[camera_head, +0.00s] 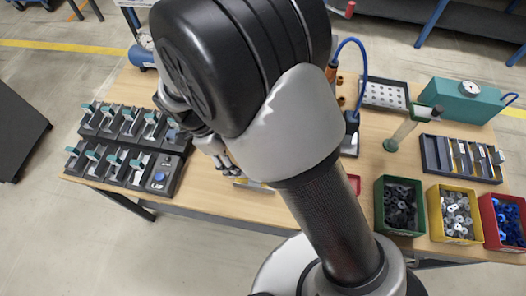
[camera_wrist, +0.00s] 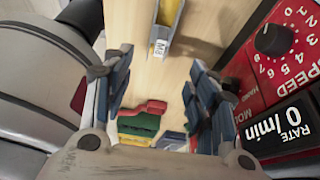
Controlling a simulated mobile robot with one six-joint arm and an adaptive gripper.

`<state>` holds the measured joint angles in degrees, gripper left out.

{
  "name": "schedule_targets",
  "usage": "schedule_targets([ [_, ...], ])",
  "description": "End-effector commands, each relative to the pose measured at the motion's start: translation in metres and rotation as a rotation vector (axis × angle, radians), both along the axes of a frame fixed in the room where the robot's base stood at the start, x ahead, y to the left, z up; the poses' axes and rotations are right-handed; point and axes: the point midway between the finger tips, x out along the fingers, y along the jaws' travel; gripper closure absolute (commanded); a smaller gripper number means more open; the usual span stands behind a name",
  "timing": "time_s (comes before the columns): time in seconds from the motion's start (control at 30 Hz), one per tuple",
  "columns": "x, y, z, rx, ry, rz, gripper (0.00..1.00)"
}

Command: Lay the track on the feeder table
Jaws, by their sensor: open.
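In the head view my gripper (camera_head: 229,165) is low over the front of the wooden table, above a small yellowish piece (camera_head: 250,184), perhaps the track. My arm hides the table's middle; I cannot make out the feeder.
A red control panel (camera_wrist: 275,60) with a knob stands close right of my fingers. Grey racks (camera_head: 125,145) fill the table's left. Green (camera_head: 400,229), yellow (camera_head: 455,236) and red (camera_head: 508,240) bins stand at right, before a compartment tray (camera_head: 428,160) and teal box (camera_head: 460,100).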

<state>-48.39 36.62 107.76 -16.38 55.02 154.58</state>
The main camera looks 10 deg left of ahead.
Motion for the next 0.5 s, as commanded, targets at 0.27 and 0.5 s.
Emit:
schedule_targets([
  [0.27, 0.002, -0.003, 0.006, 0.010, 0.005, 0.013, 0.47],
  [0.5, 0.020, -0.057, 0.084, 0.146, 0.073, 0.270, 0.47],
])
